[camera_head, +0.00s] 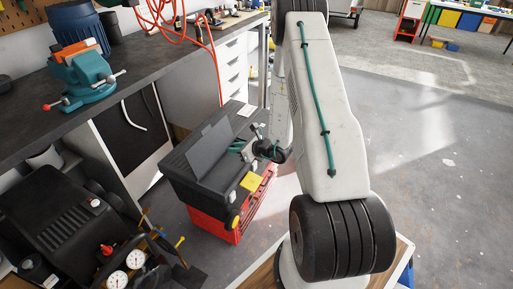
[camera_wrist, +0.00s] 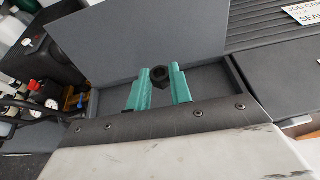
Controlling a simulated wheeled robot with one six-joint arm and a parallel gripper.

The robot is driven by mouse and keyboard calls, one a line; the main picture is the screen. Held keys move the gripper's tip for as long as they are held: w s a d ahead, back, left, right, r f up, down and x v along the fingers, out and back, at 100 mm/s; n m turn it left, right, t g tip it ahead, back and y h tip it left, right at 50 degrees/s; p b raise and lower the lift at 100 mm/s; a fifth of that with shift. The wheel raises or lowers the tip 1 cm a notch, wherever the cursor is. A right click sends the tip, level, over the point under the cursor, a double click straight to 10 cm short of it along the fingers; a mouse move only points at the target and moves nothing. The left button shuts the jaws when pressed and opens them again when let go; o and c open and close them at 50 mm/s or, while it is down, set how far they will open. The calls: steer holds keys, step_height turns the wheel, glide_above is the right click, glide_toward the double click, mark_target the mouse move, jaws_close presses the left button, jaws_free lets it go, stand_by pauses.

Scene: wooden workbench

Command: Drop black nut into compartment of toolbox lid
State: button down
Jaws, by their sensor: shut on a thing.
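The black nut (camera_wrist: 160,75) is between the green fingertips of my gripper (camera_wrist: 158,84) in the wrist view. My gripper is shut on it, above an open compartment (camera_wrist: 205,84) in the toolbox lid. A grey compartment cover (camera_wrist: 150,35) stands raised behind the nut. In the head view the toolbox (camera_head: 192,184) has a black top and a red lower part, and stands on the floor beside the bench. My gripper (camera_head: 238,148) is over its lid there, and the nut is too small to make out. The gap between nut and compartment floor cannot be told.
A workbench (camera_head: 140,62) with a green vise (camera_head: 85,75) stands to the left of the toolbox. A black compressor with gauges (camera_head: 60,215) is at the lower left. Orange cable (camera_head: 190,22) hangs over the bench edge. The floor at right (camera_head: 440,170) is clear.

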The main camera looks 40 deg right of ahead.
steer(key=shift+a+f, duration=0.1)
steer(key=shift+f, duration=2.8)
steer(key=c, duration=1.2)
jaws_free()
steer(key=shift+v, duration=3.85)
